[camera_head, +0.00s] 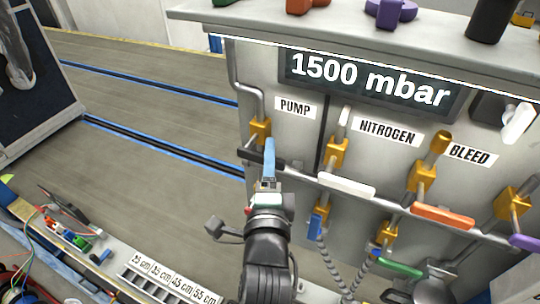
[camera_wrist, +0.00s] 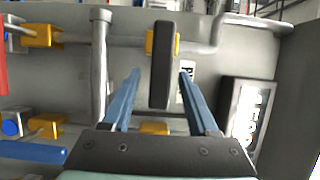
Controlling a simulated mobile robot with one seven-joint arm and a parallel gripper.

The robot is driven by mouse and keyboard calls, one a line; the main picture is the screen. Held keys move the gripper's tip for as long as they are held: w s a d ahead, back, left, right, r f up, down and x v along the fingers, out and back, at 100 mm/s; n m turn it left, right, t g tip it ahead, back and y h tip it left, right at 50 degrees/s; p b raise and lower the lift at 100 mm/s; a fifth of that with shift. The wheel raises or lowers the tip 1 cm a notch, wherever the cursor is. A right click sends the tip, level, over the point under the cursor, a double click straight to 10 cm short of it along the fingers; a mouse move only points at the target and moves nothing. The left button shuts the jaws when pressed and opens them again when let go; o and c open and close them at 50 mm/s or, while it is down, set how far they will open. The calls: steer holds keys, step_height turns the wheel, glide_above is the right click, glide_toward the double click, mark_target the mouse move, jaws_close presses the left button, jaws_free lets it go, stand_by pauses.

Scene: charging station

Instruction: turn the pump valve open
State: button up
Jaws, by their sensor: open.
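The pump valve is a brass body (camera_head: 260,131) with a black lever handle (camera_head: 249,156), below the PUMP label (camera_head: 295,108) on the grey panel. The handle lies roughly level, tilted slightly down to the right, in the head view. My gripper (camera_head: 269,148) has blue fingers and is at the handle, covering part of it. In the wrist view the black handle (camera_wrist: 162,66) stands between the two spread fingers of my gripper (camera_wrist: 160,75), with gaps visible on both sides. The brass body (camera_wrist: 177,43) shows partly behind the handle. Whether the fingertips reach around the handle's depth is unclear.
To the right are the white nitrogen handle (camera_head: 347,185), orange bleed handle (camera_head: 443,216) and several brass valves. A display (camera_head: 370,80) reads 1500 mbar. A pipe (camera_head: 247,88) runs down beside the pump valve. Open floor (camera_head: 160,110) lies to the left.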

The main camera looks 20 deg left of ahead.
steer(key=shift+w, duration=0.1)
steer(key=shift+c, duration=0.2)
jaws_close()
stand_by(1.3)
